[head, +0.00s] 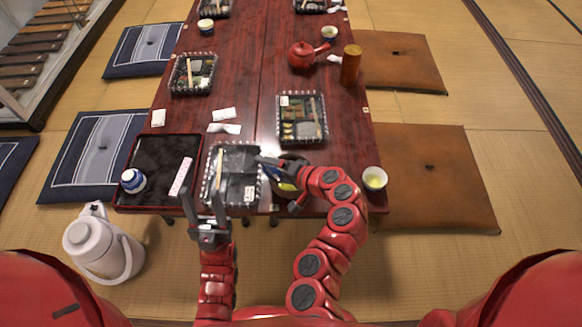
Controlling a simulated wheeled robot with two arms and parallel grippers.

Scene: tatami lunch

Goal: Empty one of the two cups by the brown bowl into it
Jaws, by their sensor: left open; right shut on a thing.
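A white cup of green tea (374,178) stands upright at the table's near right edge. My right gripper (274,174) is shut on a small cup (287,186), mostly hidden by the gripper and arm; yellow-green shows at it. The brown bowl (293,157) is behind and under this gripper, with only part of its dark rim showing. I cannot tell whether the held cup is tilted or touches the bowl. My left gripper (203,204) is open and empty, its fingers pointing forward between the black tray and the near lunch box.
A black tray (150,155) carries a blue-white jar (133,181). Lunch boxes (232,165) (302,118) stand close by. A red teapot (301,55) and brown canister (351,64) are farther back. A white flask (98,243) stands on the floor at left.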

